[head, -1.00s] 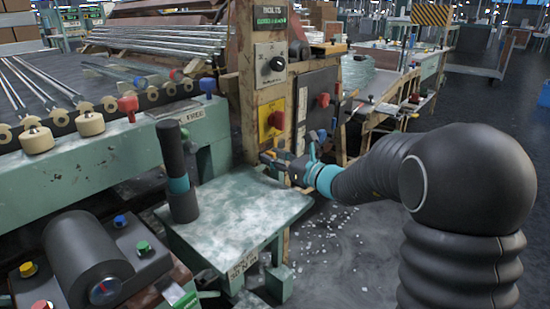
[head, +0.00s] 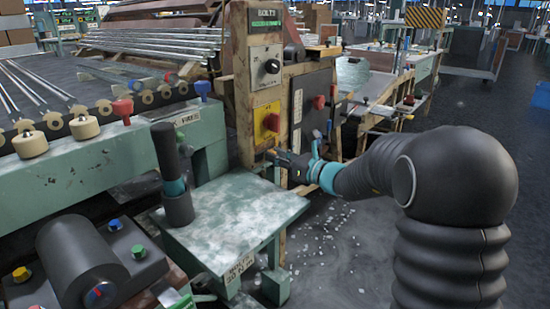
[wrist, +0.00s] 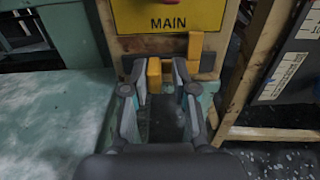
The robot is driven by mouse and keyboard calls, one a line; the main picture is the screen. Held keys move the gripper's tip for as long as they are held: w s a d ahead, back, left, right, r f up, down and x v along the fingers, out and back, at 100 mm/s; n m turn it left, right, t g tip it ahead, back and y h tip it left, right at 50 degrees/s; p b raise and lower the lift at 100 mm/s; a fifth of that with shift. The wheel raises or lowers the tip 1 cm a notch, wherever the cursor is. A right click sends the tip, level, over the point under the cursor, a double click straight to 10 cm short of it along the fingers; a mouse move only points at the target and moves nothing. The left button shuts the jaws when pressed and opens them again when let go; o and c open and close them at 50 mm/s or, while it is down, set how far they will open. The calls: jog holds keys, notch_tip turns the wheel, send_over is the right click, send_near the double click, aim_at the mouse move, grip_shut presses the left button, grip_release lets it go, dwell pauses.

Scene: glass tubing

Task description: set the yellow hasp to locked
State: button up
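The yellow hasp (wrist: 154,74) shows in the wrist view below the yellow plate marked MAIN (wrist: 168,17), as a small upright yellow block. A second yellow upright piece (wrist: 194,48) stands to its right, partly behind my right finger; I cannot tell how the two join. My gripper (wrist: 159,76) is open, with its fingers either side of the first block, which lies close to the left finger. I cannot tell whether they touch. In the head view my gripper (head: 271,155) is at the wooden post just below the yellow switch plate (head: 262,128); the hasp is too small to make out.
A red knob (head: 272,122) sits on the yellow plate, with a black dial (head: 272,66) above. A dark panel with a red knob (head: 319,102) is to the right. A green-white table (head: 235,215) with a dark upright cylinder (head: 175,190) stands left of my gripper.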

jog(key=shift+o, duration=0.3)
jog(key=v, duration=1.2)
jog(key=shift+s, duration=0.1)
